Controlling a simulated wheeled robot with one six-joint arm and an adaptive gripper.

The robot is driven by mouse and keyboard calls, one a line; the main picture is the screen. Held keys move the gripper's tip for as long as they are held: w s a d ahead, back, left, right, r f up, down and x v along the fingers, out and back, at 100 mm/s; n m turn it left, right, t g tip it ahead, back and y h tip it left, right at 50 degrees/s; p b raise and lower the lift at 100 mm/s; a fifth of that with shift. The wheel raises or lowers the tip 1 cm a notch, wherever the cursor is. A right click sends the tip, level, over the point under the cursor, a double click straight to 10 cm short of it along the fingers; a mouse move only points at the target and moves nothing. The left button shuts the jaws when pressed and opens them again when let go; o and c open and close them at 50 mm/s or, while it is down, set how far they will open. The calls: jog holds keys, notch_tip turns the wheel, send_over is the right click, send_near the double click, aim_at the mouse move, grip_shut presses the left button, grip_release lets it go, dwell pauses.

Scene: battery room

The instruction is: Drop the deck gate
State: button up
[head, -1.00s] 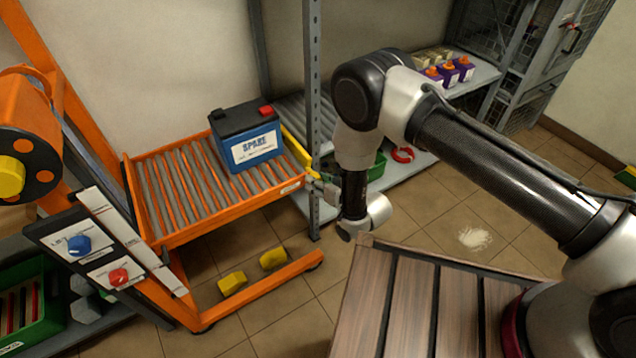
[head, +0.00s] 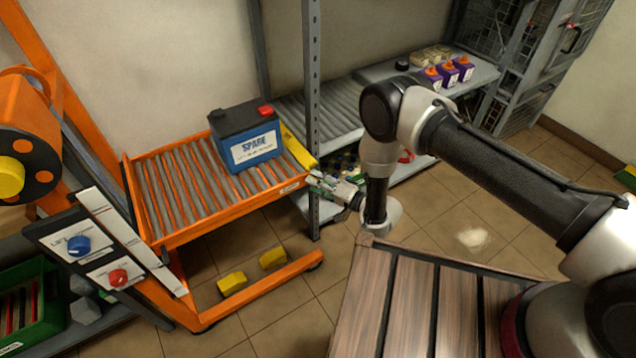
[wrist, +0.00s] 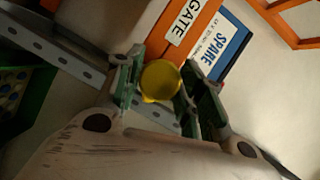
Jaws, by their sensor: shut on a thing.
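The deck gate is a yellow bar (head: 297,146) along the right end of the orange roller deck (head: 230,210), beside the blue SPARE battery (head: 250,148). My gripper (head: 316,181) is at the gate's near end, just off the deck's right corner. In the wrist view, my gripper (wrist: 160,82) has its fingers on either side of the round yellow end of the gate (wrist: 160,80) and is shut on it. The GATE label (wrist: 181,22) is on the orange frame beyond. Most of the gate's length is hidden in the wrist view.
A grey shelf post (head: 312,120) stands close behind the gripper. A slatted wooden top (head: 410,300) is in front of my arm. A panel with blue and red knobs (head: 118,277) is at left.

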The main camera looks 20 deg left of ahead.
jog(key=m+y, duration=0.1)
jog(key=m, duration=0.3)
jog(key=shift+f+y, duration=0.15)
jog(key=shift+y, duration=0.25)
jog(key=shift+m, duration=0.5)
jog(key=o, duration=1)
jog(key=v, duration=1.2)
jog(key=shift+s+f, duration=0.1)
jog(key=shift+f, duration=0.05)
